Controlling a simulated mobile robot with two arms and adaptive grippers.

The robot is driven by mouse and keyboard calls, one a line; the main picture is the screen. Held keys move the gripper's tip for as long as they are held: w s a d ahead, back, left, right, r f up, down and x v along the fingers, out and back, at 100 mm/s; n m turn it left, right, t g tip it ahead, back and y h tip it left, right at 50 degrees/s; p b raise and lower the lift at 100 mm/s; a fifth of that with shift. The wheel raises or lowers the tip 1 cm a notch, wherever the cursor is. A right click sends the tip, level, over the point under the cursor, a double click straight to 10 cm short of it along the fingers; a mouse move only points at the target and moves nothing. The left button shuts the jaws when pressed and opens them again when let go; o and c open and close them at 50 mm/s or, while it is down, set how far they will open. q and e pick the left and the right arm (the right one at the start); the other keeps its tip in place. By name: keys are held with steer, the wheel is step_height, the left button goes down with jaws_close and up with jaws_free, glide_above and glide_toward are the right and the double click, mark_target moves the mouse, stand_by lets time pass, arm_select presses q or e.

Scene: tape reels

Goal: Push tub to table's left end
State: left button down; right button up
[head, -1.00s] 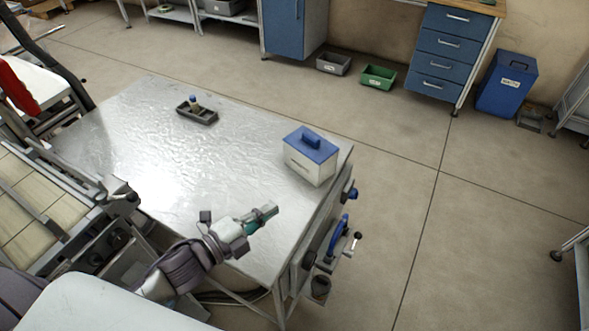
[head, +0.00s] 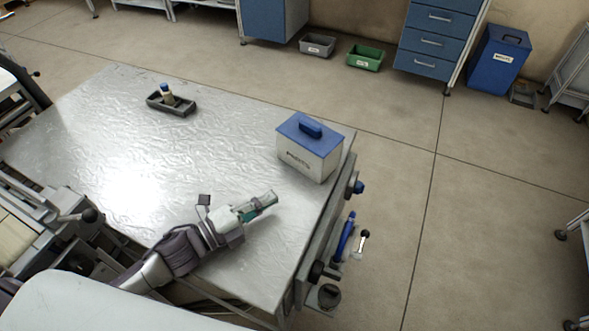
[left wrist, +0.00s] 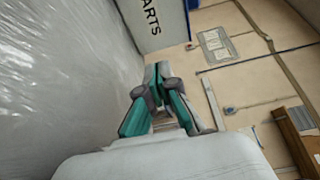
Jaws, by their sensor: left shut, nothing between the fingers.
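The tub (head: 311,160) is a white box with a blue lid and handle, marked with dark lettering. It stands upright near the right end of the shiny metal table (head: 230,150). In the left wrist view the tub's lettered wall (left wrist: 152,22) shows at the top, beyond the fingers. My left gripper (head: 268,198) is over the table's near right part, in front of the tub and apart from it. It is shut and empty; its teal fingers show in the left wrist view (left wrist: 158,90). My right gripper is in no view.
Tools hang on the table's right side. Grey (head: 317,46) and green bins (head: 365,58) stand on the floor behind.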

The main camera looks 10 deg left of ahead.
mark_target(301, 162)
arm_select(q)
steer(key=p+x, duration=0.1)
steer(key=x, duration=0.6)
steer(key=shift+w+d+r, duration=0.15)
steer(key=shift+w+d, duration=0.05)
steer(key=shift+w, duration=0.1)
steer(key=shift+w+a+p, duration=0.15)
steer(key=shift+w+p, duration=0.3)
steer(key=shift+w, duration=0.75)
steer(key=shift+w+a, duration=0.1)
steer(key=shift+w, duration=0.5)
steer(key=shift+w+a+f+b, duration=0.1)
steer(key=shift+w+b, duration=0.1)
steer(key=shift+w, duration=0.35)
steer(key=shift+w+f+b, duration=0.1)
steer(key=shift+w+b, duration=0.05)
steer(key=shift+w, duration=0.6)
steer(key=shift+s, duration=0.15)
